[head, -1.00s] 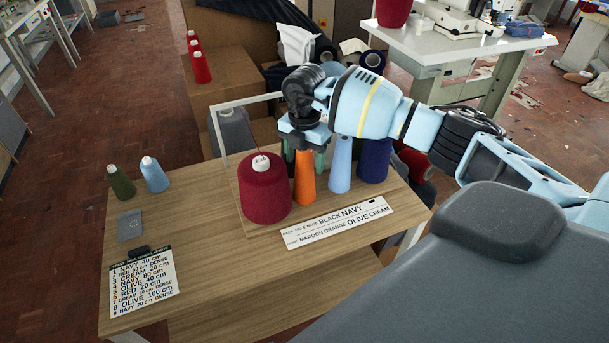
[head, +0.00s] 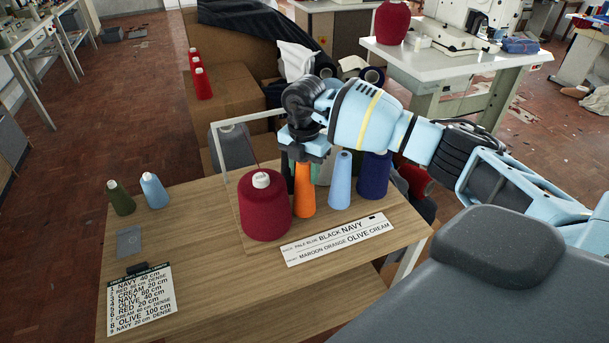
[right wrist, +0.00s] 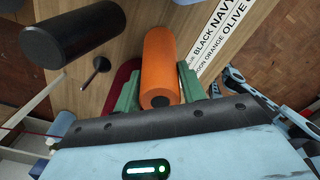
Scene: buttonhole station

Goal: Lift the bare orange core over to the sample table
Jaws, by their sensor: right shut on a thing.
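The bare orange core (head: 304,193) is a tapered orange cone, between the maroon cone (head: 265,207) and the pale blue cone (head: 340,182) on the wooden table (head: 200,245). My right gripper (head: 302,168) comes down from above and is shut on its upper part. In the right wrist view the orange core (right wrist: 160,62) sits between the green fingers of my right gripper (right wrist: 158,92), its dark-holed end toward the camera. I cannot tell whether its base touches the table. My left gripper is not in view.
A navy cone (head: 374,176) stands to the right, and a label strip (head: 337,240) lies in front. A thin frame (head: 216,150) rises at the back left. Olive (head: 121,198) and blue (head: 154,190) cones stand at the left. A white table (head: 450,64) with a sewing machine stands behind.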

